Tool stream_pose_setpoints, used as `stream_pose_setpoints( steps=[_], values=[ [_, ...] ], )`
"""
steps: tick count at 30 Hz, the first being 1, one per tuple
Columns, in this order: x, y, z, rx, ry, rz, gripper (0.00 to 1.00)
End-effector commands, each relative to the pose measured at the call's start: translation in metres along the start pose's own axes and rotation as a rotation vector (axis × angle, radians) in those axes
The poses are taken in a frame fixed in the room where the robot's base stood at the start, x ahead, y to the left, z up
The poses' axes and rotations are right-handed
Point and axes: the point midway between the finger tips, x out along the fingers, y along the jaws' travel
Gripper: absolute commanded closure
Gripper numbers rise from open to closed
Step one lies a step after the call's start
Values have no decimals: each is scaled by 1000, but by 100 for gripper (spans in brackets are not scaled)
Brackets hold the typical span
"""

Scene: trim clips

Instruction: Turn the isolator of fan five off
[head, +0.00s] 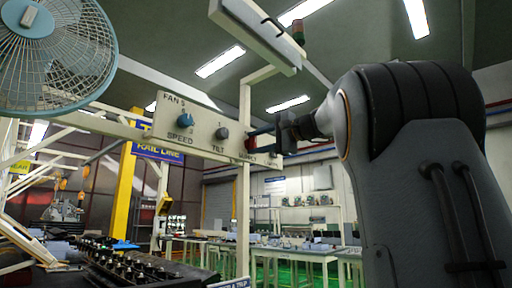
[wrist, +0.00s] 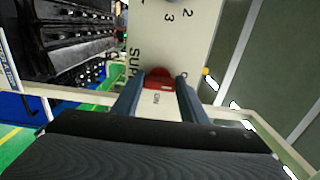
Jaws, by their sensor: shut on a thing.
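The fan panel (head: 208,131), marked "FAN" with what looks like a 5, is mounted on a beam in the head view. The red isolator (head: 250,144) is at its right end by the "SUPPLY" label. It also shows in the wrist view as a red handle (wrist: 158,74). My gripper (head: 262,142) reaches in from the right and is shut on the isolator. In the wrist view its two blue-grey fingers (wrist: 158,92) stand either side of the red handle. The small mark beside the handle is too blurred to read surely.
A blue speed knob (head: 185,121) and a dark tilt knob (head: 222,133) sit left of the isolator. A caged fan (head: 55,60) hangs at the upper left. A white post (head: 243,205) stands below the panel's right end. Worktables (head: 290,248) stand farther back.

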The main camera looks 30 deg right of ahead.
Motion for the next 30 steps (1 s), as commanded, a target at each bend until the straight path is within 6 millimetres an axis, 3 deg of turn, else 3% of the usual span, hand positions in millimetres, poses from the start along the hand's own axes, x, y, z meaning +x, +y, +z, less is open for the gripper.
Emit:
stream_pose_setpoints(
  steps=[14, 15, 18, 30],
  values=[
    [0, 0, 0, -16, -1, 0, 83],
    [0, 0, 0, -16, -1, 1, 59],
    [0, 0, 0, -15, -1, 0, 42],
    [-8, 0, 0, -15, 1, 0, 42]
  ],
)
